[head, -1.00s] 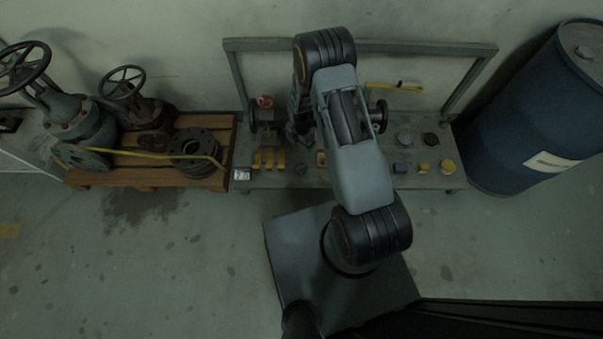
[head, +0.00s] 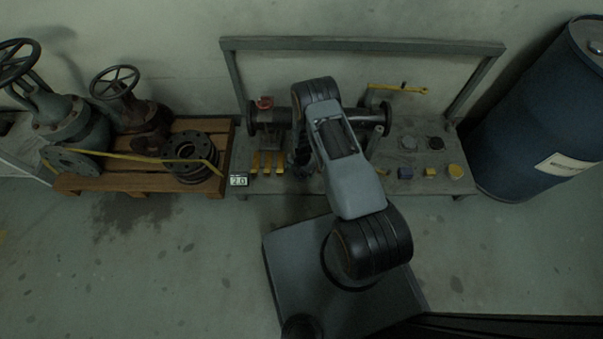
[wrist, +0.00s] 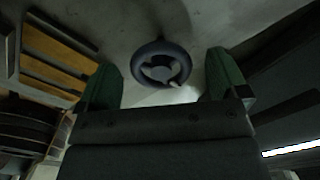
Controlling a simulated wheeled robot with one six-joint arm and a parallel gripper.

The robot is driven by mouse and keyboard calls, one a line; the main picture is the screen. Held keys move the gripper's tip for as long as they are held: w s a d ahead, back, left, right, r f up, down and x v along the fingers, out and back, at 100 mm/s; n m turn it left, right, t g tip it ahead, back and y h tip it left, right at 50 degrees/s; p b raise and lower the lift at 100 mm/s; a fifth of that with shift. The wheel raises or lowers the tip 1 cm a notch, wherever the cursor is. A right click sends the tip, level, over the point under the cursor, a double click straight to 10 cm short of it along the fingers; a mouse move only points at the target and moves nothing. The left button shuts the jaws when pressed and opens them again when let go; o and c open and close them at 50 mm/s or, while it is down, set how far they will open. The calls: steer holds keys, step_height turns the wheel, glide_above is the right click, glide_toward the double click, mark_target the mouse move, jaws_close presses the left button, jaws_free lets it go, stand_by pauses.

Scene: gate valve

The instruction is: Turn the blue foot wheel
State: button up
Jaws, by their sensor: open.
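The blue foot wheel (wrist: 160,67), a small dark blue ring with spokes, shows in the upper middle of the wrist view. My gripper (wrist: 162,80) is open, with one green-padded finger on each side of the wheel in that view. Gaps show between the wheel and both fingers, and nothing is held. I cannot tell how far the wheel lies beyond the fingertips. In the head view my gripper (head: 302,163) is a dark shape over the bench, mostly behind my arm. I cannot make out the wheel there.
The bench (head: 440,188) carries a flanged pipe (head: 372,117) with a red handle (head: 265,103), yellow bars (head: 267,162) and small blocks. A pallet (head: 105,183) with valves stands left. A blue drum (head: 540,110) stands right. Open floor lies in front.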

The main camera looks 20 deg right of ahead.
steer(key=shift+f, duration=0.7)
steer(key=c, duration=0.9)
